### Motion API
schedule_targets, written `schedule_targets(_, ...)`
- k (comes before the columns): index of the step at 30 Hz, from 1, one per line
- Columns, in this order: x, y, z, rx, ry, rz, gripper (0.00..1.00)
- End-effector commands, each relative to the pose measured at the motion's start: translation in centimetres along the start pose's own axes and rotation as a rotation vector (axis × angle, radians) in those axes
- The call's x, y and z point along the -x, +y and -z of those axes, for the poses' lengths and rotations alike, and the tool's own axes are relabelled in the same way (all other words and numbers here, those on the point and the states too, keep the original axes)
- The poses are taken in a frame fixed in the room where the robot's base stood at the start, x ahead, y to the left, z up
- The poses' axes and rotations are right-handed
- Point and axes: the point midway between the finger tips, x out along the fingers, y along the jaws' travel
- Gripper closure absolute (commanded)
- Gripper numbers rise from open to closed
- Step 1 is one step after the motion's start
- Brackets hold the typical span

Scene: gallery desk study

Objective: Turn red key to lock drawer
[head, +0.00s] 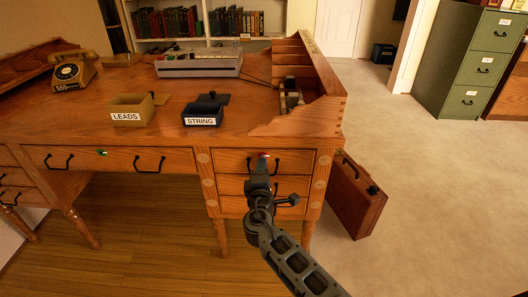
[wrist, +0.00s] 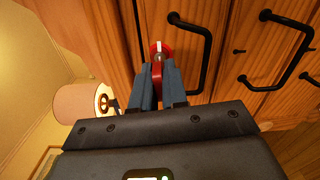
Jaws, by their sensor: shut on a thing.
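The red key (wrist: 157,76) shows between the fingers of my gripper (wrist: 160,85) in the wrist view, with a round metal lock at its far end against the drawer front. In the head view a small red spot of the key (head: 263,156) shows at the top right drawer (head: 295,160) of the wooden desk. My gripper (head: 260,172) is shut on the key there and hides most of it and part of the drawer front. That drawer looks shut. Whether the key is turned cannot be told.
Black drawer handles (wrist: 187,48) stand out close to my gripper. A brown briefcase (head: 355,195) stands on the floor right of the desk. Boxes marked LEADS (head: 130,110) and STRING (head: 205,110) sit on the desktop.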

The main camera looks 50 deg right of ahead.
Motion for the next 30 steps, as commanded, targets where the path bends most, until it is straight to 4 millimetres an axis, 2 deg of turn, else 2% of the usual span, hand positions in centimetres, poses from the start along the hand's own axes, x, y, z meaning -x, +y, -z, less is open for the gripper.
schedule_targets(4,-0.02,0.2,-0.02,0.114,-0.001,0.0,1.0)
schedule_targets(16,-0.03,0.15,-0.02,0.159,-0.001,-0.001,1.0)
schedule_targets(24,-0.04,0.23,-0.06,0.364,-0.001,0.0,1.0)
schedule_targets(30,-0.04,0.08,-0.04,0.409,-0.002,-0.001,1.0)
